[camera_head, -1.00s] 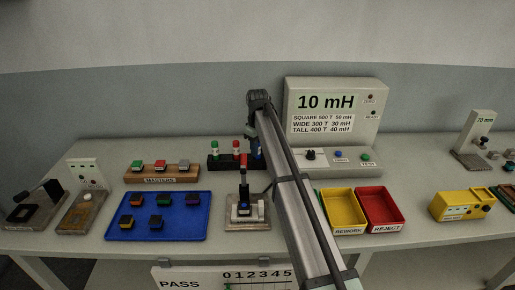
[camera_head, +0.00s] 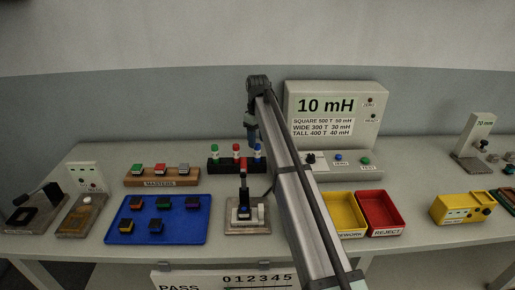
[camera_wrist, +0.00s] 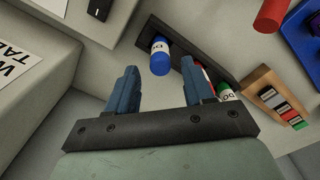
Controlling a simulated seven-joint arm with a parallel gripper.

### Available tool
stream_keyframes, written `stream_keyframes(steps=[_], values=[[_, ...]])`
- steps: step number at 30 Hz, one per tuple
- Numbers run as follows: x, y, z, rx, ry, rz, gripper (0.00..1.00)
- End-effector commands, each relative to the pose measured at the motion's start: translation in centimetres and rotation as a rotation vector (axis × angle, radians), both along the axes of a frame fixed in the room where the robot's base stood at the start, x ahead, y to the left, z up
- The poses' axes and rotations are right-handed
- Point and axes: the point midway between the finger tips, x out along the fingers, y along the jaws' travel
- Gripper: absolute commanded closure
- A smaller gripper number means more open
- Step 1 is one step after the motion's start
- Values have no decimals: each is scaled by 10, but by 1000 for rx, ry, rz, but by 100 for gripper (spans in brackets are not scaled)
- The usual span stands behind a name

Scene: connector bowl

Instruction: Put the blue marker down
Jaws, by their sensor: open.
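The blue marker (camera_head: 257,152) stands upright at the right end of a black marker rack (camera_head: 229,164), beside a red marker (camera_head: 236,153) and a green marker (camera_head: 214,153). In the wrist view the blue marker (camera_wrist: 160,56) shows its blue cap and white label, in the dark rack (camera_wrist: 180,48), beyond the fingers. My gripper (camera_head: 251,139) hangs just above and slightly left of the blue marker in the head view. In the wrist view my gripper (camera_wrist: 163,85) has its fingers wide apart with nothing between them.
The meter box (camera_head: 335,112) reading "10 mH" stands to the right of the rack. A wooden masters block (camera_head: 162,177), a blue tray (camera_head: 180,225) with several parts, a test fixture (camera_head: 246,208), a yellow bin (camera_head: 345,207) and a red bin (camera_head: 380,207) lie around.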

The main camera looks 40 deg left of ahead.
Motion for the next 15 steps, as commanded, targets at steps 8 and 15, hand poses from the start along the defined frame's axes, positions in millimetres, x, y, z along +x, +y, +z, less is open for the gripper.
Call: stream_keyframes(steps=[8,15], values=[[0,1,45,0,0,0,48],[0,0,59,0,0,0,48]])
